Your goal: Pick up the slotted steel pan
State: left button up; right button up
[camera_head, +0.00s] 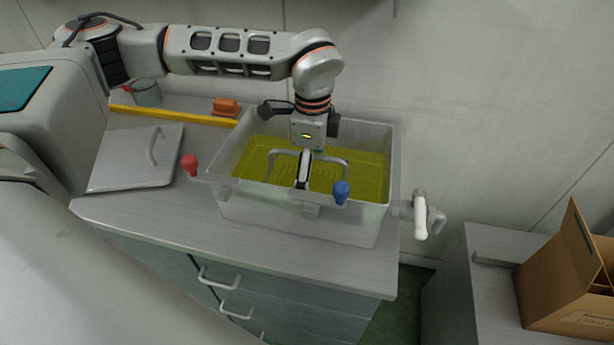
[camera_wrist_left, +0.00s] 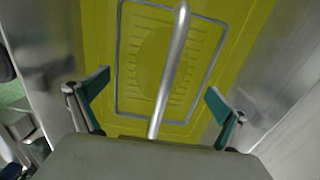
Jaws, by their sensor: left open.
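The slotted steel pan (camera_wrist_left: 134,62) lies in yellow-green liquid inside a steel tank (camera_head: 386,205). Its rectangular rim and rows of slots show through the liquid in the left wrist view. Its raised handle bar (camera_wrist_left: 171,70) runs lengthwise through that view, and its arched handle (camera_head: 335,160) stands above the pan in the head view. My left gripper (camera_head: 304,170) points down over the middle of the handle. In the left wrist view its fingers (camera_wrist_left: 158,90) are open, one on each side of the bar, with gaps between. My right gripper is not in view.
A flat lid (camera_head: 125,165) with a handle lies left of the tank. A yellow bar (camera_head: 170,115) and orange block (camera_head: 225,107) lie behind. A tap (camera_head: 421,215) sticks out right; a cardboard box (camera_head: 565,270) stands beyond.

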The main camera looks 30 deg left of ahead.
pick_arm(q)
jog(key=shift+f, duration=0.7)
jog(key=c, duration=1.1)
jog(key=shift+o, duration=0.2)
jog(key=shift+r, duration=0.2)
